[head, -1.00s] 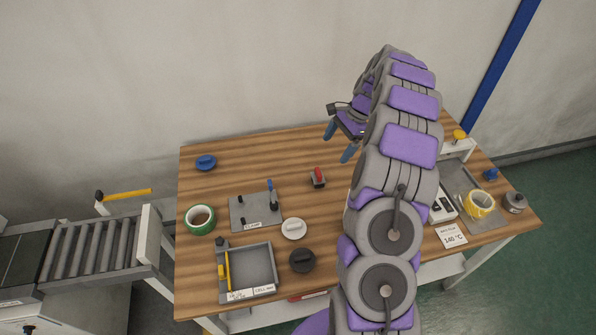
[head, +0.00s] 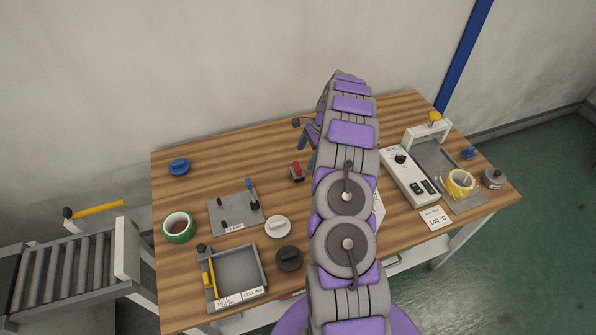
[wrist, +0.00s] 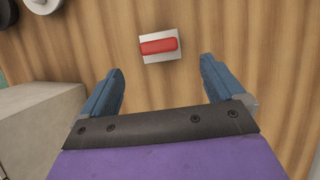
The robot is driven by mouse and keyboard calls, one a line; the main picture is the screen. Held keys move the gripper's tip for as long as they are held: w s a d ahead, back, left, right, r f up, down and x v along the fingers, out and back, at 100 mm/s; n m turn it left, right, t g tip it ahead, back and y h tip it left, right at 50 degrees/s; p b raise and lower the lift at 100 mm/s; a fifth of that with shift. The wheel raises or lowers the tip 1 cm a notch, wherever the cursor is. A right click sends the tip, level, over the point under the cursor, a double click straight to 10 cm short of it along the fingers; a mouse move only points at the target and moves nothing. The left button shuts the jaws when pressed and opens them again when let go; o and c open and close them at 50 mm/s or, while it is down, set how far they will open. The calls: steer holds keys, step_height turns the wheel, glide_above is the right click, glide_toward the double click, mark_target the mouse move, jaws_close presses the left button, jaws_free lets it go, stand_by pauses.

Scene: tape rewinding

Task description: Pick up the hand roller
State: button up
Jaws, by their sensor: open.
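The hand roller appears to be the small red-handled piece on a pale grey base (head: 297,172), lying mid-table. In the wrist view the hand roller (wrist: 160,46) is just beyond the fingertips, roughly centred between them, with its red handle lying crosswise. My gripper (wrist: 160,66) is open, with two blue fingers spread and nothing between them. In the head view my gripper (head: 304,143) is partly hidden behind my arm, just behind the roller. The height of the fingers above the table is hard to tell.
A clamp plate (head: 222,219), white disc (head: 277,227), black disc (head: 289,259) and grey tray (head: 262,263) stand left of my arm. A sealer (head: 404,177) stands to the right. A pale block (wrist: 35,125) is near the left finger. Wood around the roller is clear.

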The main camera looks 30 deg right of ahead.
mark_target(295, 172)
steer(key=x, duration=0.4)
steer(key=shift+a+f+b, duration=0.25)
steer(key=shift+a+b, duration=0.15)
steer(key=shift+a, duration=0.1)
steer(key=b+x, duration=0.1)
steer(key=x, duration=0.4)
steer(key=shift+w+d+b, duration=0.15)
steer(key=shift+b, duration=0.25)
steer(key=shift+c, duration=0.7)
steer(key=c, duration=1)
steer(key=shift+r, duration=0.1)
step_height(295, 172, up, 10)
steer(key=shift+f+p, duration=0.1)
steer(key=shift+p, duration=1.15)
